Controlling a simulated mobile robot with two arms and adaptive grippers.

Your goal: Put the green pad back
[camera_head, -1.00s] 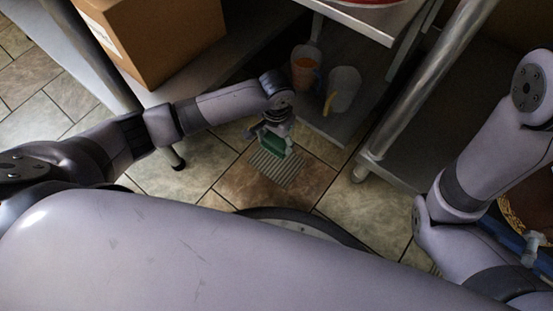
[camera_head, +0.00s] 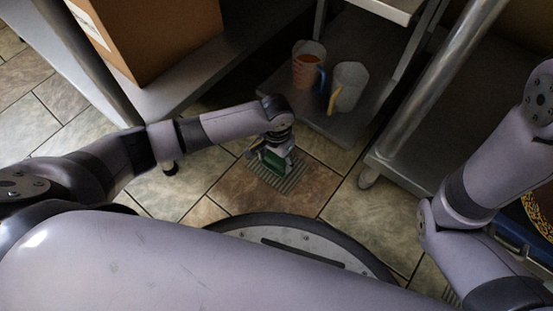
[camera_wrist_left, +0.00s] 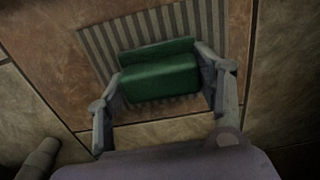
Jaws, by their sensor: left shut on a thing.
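The green pad (camera_head: 274,158) is in my left gripper (camera_head: 277,156), low over a striped grey mat (camera_head: 290,184) on the tiled floor. In the left wrist view the green pad (camera_wrist_left: 160,79) lies between the two fingers of the left gripper (camera_wrist_left: 165,88), with the striped mat (camera_wrist_left: 98,47) behind it. I cannot tell whether the pad touches the mat. My right arm shows at the right edge of the head view, but its gripper is out of view.
A jug with orange contents (camera_head: 308,66) and a clear jug with a yellow handle (camera_head: 347,88) stand on a low shelf (camera_head: 345,127) beyond the mat. A cardboard box (camera_head: 150,40) is at upper left. Metal legs (camera_head: 415,95) stand to the right.

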